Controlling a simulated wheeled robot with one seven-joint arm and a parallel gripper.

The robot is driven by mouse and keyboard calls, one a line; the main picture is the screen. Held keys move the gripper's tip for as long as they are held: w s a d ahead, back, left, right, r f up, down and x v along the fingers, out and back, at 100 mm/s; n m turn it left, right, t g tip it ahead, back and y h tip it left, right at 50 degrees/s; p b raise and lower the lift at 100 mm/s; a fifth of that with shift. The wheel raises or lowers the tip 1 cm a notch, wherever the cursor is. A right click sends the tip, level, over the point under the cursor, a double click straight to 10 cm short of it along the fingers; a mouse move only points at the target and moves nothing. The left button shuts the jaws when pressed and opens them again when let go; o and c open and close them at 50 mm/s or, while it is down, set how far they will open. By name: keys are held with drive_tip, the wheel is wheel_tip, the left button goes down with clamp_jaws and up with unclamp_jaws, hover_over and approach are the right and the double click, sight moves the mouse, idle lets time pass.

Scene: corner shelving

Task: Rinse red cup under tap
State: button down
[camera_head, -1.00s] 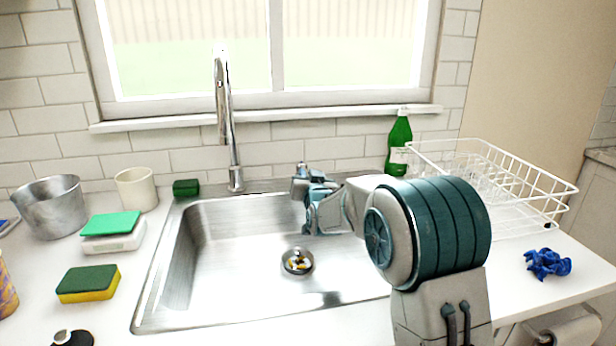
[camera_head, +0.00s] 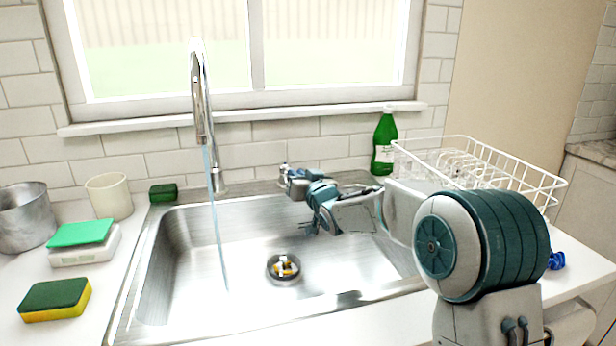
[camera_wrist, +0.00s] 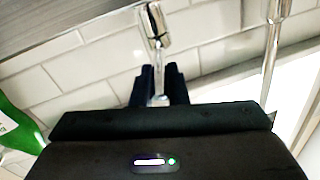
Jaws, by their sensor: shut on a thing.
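The chrome tap (camera_head: 199,110) stands behind the sink (camera_head: 150,270), and a thin stream of water (camera_head: 217,225) runs from its spout into the basin. My gripper (camera_head: 292,180) is at the back rim of the sink, right of the tap. In the wrist view its dark fingers (camera_wrist: 160,84) are shut on the chrome tap lever (camera_wrist: 155,28), which rises between them. The tap's neck (camera_wrist: 273,50) shows at the right there. No red cup is in view.
A green bottle (camera_head: 385,145) and a white wire dish rack (camera_head: 480,165) stand right of the sink. The basin is mostly clear.

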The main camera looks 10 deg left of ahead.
drive_tip(key=c, duration=1.4)
unclamp_jaws()
drive_tip(key=shift+c, duration=0.2)
drive_tip(key=v, duration=1.4)
